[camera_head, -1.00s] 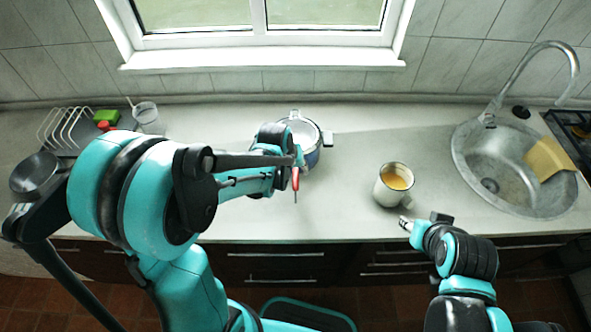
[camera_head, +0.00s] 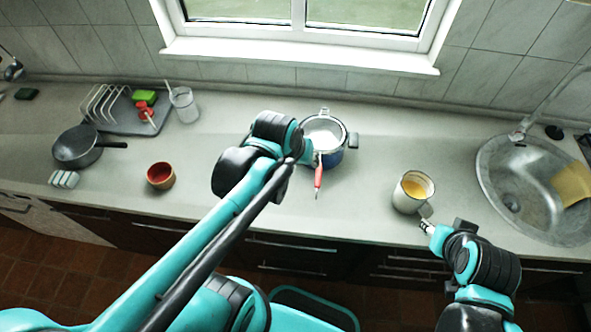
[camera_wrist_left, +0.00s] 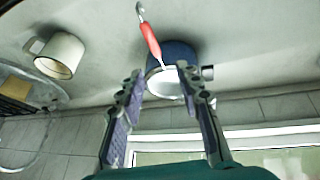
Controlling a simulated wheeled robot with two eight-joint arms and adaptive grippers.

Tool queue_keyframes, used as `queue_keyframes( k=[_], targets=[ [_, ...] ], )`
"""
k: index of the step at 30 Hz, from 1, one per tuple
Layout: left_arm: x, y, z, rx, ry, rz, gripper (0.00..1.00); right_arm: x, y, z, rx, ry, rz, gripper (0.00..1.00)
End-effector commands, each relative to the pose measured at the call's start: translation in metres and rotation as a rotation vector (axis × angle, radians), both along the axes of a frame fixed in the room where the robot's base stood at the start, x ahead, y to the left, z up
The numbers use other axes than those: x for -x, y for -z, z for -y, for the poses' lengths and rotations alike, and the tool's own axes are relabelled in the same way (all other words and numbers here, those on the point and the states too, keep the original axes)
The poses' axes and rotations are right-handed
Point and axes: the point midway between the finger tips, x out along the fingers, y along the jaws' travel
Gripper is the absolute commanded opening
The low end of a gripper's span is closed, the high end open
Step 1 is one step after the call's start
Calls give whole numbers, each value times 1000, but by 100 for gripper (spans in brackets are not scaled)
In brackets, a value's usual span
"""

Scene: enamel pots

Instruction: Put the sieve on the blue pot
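The blue pot (camera_head: 333,158) stands on the counter below the window, and it shows in the left wrist view (camera_wrist_left: 176,51). The sieve (camera_head: 323,129) lies over the pot's mouth, with its red handle (camera_head: 318,177) reaching over the front rim toward the counter edge. The handle also shows in the left wrist view (camera_wrist_left: 150,38). My left gripper (camera_wrist_left: 160,78) is open, its fingers apart with nothing clamped between them, close to the pot. In the head view my left arm partly hides this gripper. My right gripper (camera_head: 445,222) looks open and empty near the counter's front edge.
A mug with orange-yellow contents (camera_head: 412,192) stands between the pot and the sink (camera_head: 510,200). A red bowl (camera_head: 160,176), a dark pan (camera_head: 77,147), a dish rack (camera_head: 103,103) and a glass jar (camera_head: 184,104) are at the left.

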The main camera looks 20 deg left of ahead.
Motion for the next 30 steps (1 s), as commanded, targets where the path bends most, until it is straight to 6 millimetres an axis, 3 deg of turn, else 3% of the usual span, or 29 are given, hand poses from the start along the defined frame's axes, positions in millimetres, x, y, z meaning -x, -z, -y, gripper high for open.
queue_keyframes(
  k=[3, 10, 23, 26, 30],
  targets=[
    [30, -9, -4, -56, 58, 66, 35, 0, 0, 0, 0, 0, 0, 40],
    [60, -13, -8, -135, 133, 151, 35, 0, 0, 0, 0, 0, 0, 40],
    [64, -11, -9, -149, 145, 165, 35, 0, 2, 0, 0, 0, 0, 40],
    [64, 1, -9, -149, 145, 165, 35, 0, 14, 0, 0, 0, 0, 40],
    [64, 34, -9, -148, 145, 164, 35, 0, 47, 0, 0, 0, 0, 40]
  ],
)
